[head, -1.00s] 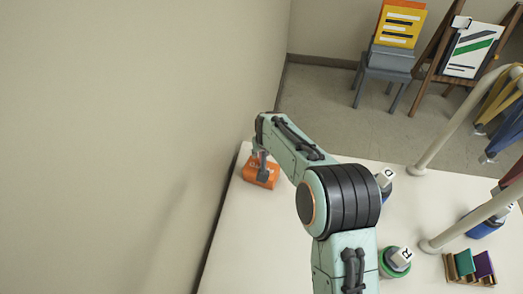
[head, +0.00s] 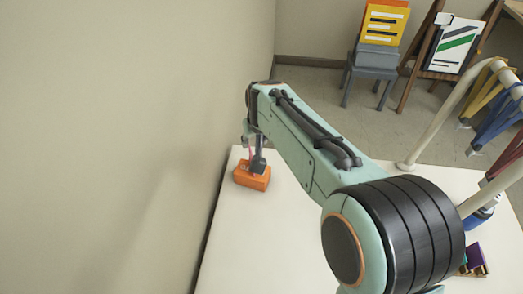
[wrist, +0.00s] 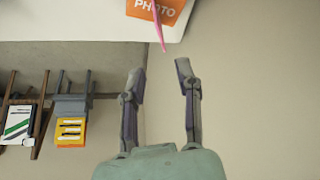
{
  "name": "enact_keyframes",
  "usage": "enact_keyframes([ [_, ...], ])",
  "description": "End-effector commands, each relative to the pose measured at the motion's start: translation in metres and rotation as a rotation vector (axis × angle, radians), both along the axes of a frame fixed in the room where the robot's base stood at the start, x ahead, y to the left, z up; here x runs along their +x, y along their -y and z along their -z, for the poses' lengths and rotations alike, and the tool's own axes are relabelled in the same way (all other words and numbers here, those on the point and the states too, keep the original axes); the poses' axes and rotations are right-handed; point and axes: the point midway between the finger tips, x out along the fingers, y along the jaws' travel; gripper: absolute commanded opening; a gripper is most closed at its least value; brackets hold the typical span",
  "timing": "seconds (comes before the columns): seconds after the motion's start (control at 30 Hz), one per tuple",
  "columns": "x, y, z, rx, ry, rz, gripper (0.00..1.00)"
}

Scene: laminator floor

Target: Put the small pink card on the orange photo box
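The orange photo box (head: 252,180) lies at the far left corner of the white table; its "PHOTO" face (wrist: 165,9) shows at the top of the wrist view. The small pink card (wrist: 159,28) appears there as a thin, nearly edge-on strip, overlapping the box and reaching past its edge. A sliver of pink (head: 252,148) shows by the fingers in the head view. My gripper (wrist: 160,67) is open, with a clear gap between its fingertips. The card's near end is just beyond that gap, with no visible finger contact. I cannot tell whether the card rests on the box.
The wall is close on the left of the box. White table top (head: 290,215) is bare to its right. A pale rail (head: 435,120) rises at the right. A purple card (head: 474,257) shows at lower right, partly behind my arm. A grey chair (head: 372,70) stands on the floor behind.

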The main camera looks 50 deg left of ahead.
Motion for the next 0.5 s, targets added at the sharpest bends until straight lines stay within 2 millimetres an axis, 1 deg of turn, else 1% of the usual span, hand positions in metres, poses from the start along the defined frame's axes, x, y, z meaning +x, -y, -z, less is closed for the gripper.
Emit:
enact_keyframes([
  [0.07,-0.001,0.001,-0.004,0.001,0.000,0.000,0.33],
  [0.27,-0.001,0.002,-0.004,-0.001,-0.001,0.001,0.33],
  [0.33,0.005,0.010,-0.007,-0.006,0.000,0.015,0.33],
  [0.37,0.010,0.017,-0.010,-0.011,0.000,0.028,0.33],
  [0.43,0.028,0.050,-0.021,-0.033,-0.001,0.087,0.33],
  [0.47,0.037,0.070,-0.027,-0.047,-0.004,0.123,0.33],
  [0.5,0.049,0.103,-0.035,-0.069,-0.012,0.182,0.33],
])
